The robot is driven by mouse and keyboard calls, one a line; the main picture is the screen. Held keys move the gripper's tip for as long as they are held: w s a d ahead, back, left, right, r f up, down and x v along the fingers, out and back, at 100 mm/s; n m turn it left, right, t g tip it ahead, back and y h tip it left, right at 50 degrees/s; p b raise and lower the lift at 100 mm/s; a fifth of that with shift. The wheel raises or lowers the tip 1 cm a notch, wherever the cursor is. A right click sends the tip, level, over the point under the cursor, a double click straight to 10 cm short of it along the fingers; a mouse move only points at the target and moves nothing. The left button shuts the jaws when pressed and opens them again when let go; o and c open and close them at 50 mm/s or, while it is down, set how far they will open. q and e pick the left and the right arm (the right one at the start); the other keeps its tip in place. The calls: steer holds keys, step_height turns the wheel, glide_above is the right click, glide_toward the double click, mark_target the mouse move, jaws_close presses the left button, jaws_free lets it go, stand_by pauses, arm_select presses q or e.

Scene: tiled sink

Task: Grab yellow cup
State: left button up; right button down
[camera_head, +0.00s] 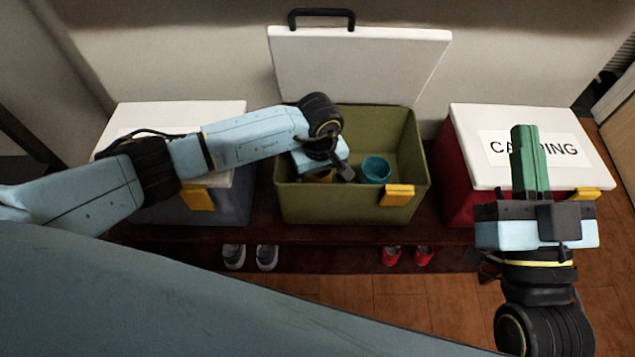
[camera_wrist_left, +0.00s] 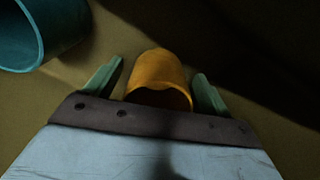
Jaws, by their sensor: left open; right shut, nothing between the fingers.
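The yellow cup (camera_wrist_left: 158,72) lies on its side inside the olive box, with its opening toward my left gripper in the left wrist view. My left gripper (camera_wrist_left: 158,88) is open, with one green finger on each side of the cup; I cannot tell whether they touch it. In the head view my left arm reaches down into the olive box (camera_head: 345,205) and hides most of the yellow cup. A teal cup (camera_head: 376,169) is in the same box, to the right of my left gripper; it also shows in the left wrist view (camera_wrist_left: 38,35). My right gripper (camera_head: 529,160) is shut and empty.
The olive box has its white lid (camera_head: 360,65) raised behind it. A closed red box (camera_head: 455,190) with a white lid stands at the right, below my right gripper's height. A closed grey box (camera_head: 232,200) stands at the left. Shoes (camera_head: 250,257) sit below the front edge.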

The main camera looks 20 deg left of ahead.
arm_select(q)
steer(key=shift+f, duration=0.55)
steer(key=c, duration=1.1)
steer(key=shift+o, duration=0.2)
steer(key=shift+r, duration=0.15)
